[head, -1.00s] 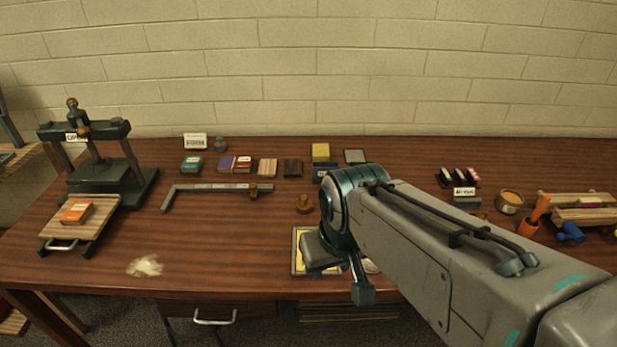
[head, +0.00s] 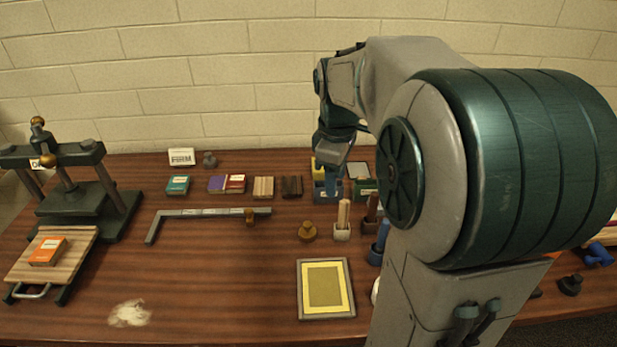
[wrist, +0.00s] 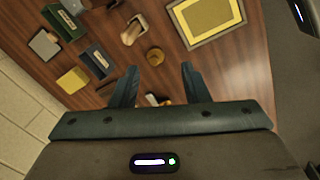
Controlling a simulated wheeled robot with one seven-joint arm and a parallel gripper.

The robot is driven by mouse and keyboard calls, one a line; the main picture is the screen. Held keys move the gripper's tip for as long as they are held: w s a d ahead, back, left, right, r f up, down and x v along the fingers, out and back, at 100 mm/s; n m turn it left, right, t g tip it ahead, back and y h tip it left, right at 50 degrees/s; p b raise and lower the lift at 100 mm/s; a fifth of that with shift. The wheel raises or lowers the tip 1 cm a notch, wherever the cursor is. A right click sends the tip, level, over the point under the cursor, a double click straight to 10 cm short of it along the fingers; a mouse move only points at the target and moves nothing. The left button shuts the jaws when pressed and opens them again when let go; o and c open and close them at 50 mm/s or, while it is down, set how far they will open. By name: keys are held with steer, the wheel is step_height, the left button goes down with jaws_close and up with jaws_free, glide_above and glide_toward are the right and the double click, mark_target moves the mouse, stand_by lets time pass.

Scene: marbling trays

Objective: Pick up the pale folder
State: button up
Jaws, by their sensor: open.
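The pale folder (head: 344,213) looks to be the light tan stick standing upright in a small grey holder (head: 342,233), right of the brass knob in the head view. In the wrist view the pale folder (wrist: 130,34) shows up and left of my gripper's fingertips, with its holder (wrist: 143,19) beyond. My gripper (wrist: 158,68) is open and nothing is held between its fingers. In the head view my gripper (head: 331,172) hangs over the back of the table, near the blue box, apart from the folder.
A brass knob (head: 307,231) stands left of the folder. A dark stick in a holder (head: 371,212) stands right of it, partly behind my arm. A blue box (head: 327,190) and green box (head: 364,187) are behind. A framed yellow panel (head: 350,298) lies in front.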

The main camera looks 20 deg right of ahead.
mark_target(345, 201)
steer(key=w+d+n, duration=0.4)
steer(key=w+d, duration=0.1)
steer(key=d, duration=0.1)
steer(key=shift+g+y, duration=0.3)
steer(key=shift+g, duration=0.1)
steer(key=f, duration=0.9)
steer(key=shift+s+a, duration=0.2)
steer(key=shift+s+a+f+p, duration=0.15)
steer(key=shift+f+p, duration=0.1)
steer(key=shift+f, duration=1.15)
steer(key=shift+w+a+f+p, duration=0.1)
steer(key=shift+f+p, duration=0.15)
steer(key=shift+f, duration=1.1)
steer(key=shift+s, duration=0.1)
jaws_close()
